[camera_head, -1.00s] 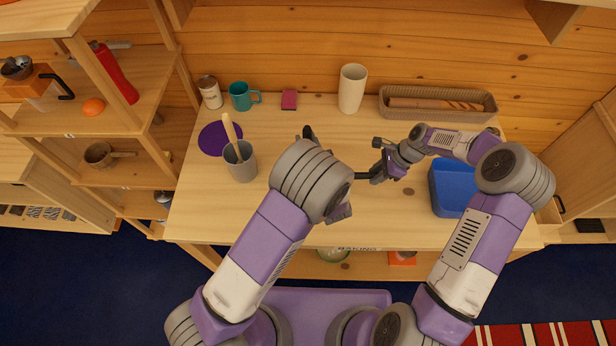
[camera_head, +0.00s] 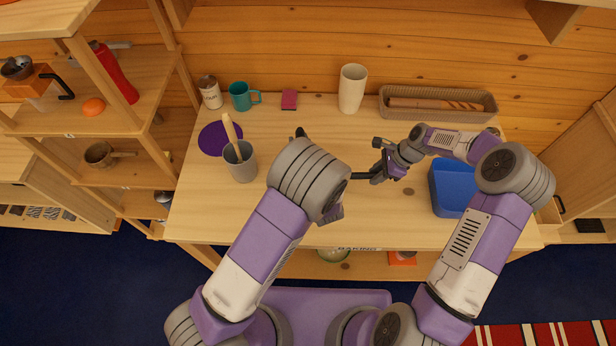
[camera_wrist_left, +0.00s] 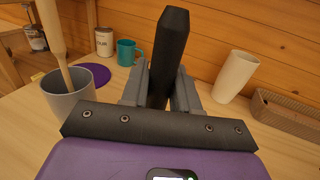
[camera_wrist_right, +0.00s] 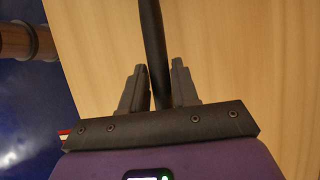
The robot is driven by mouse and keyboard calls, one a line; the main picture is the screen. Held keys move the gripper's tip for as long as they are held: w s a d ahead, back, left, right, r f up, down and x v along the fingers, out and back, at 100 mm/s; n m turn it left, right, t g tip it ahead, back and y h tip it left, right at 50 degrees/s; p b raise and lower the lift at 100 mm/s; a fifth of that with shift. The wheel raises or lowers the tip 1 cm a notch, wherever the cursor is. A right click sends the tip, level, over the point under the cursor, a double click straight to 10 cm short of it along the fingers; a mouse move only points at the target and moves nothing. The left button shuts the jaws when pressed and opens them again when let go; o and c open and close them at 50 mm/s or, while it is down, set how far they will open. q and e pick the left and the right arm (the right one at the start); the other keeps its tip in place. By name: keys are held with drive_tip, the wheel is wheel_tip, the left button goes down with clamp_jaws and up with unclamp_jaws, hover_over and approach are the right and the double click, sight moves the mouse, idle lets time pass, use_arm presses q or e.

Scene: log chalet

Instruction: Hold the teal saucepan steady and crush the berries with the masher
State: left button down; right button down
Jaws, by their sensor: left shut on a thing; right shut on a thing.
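My left gripper (camera_wrist_left: 160,82) is shut on a thick black handle (camera_wrist_left: 168,45), which looks like the masher's and stands upright between the fingers in the left wrist view. In the head view my left arm hides this gripper, and only a dark tip (camera_head: 301,132) shows above it. My right gripper (camera_head: 381,174) is shut on a thin black handle (camera_wrist_right: 153,40), likely the saucepan's, which points left in the head view. The teal saucepan body, the berries and the masher's head are hidden, probably behind my left arm.
A grey pot (camera_head: 241,167) with a wooden utensil stands left on the table, near a purple mat (camera_head: 215,140). A teal mug (camera_head: 240,97), a cream vase (camera_head: 352,88) and a basket (camera_head: 437,115) line the back. A blue bin (camera_head: 447,200) stands at right.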

use_arm(q)
drive_tip(key=shift+f, duration=0.7)
drive_tip(key=shift+r, duration=0.1)
drive_tip(key=shift+s+d+r, duration=1.4)
drive_tip(key=shift+r, duration=0.25)
drive_tip(key=shift+f, duration=0.1)
drive_tip(key=w, duration=0.4)
drive_tip(key=shift+d, duration=0.25)
